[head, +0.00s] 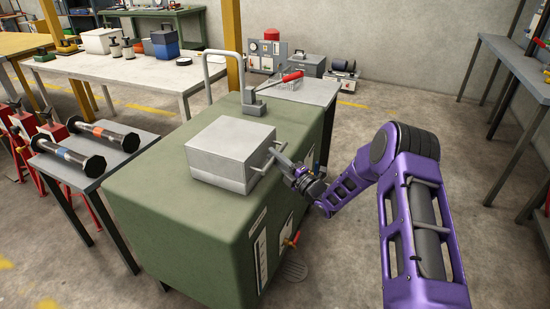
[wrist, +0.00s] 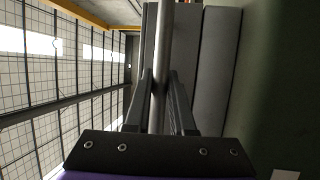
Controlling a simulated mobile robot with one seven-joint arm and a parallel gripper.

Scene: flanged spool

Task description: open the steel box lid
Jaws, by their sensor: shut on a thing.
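The steel box (head: 215,169) sits on top of a green cabinet. Its flat grey lid (head: 232,138) looks shut. A bar handle (head: 262,165) stands out from the box's right side. My gripper (head: 277,155) reaches in from the right and is shut on this handle. In the wrist view the handle bar (wrist: 161,50) runs between the two fingers of my gripper (wrist: 160,85). The grey box (wrist: 215,75) fills part of the view behind and to the right of the bar.
A side table (head: 95,155) with two dark spools stands at left. A grey bench (head: 515,65) is at far right. Open floor lies around my arm.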

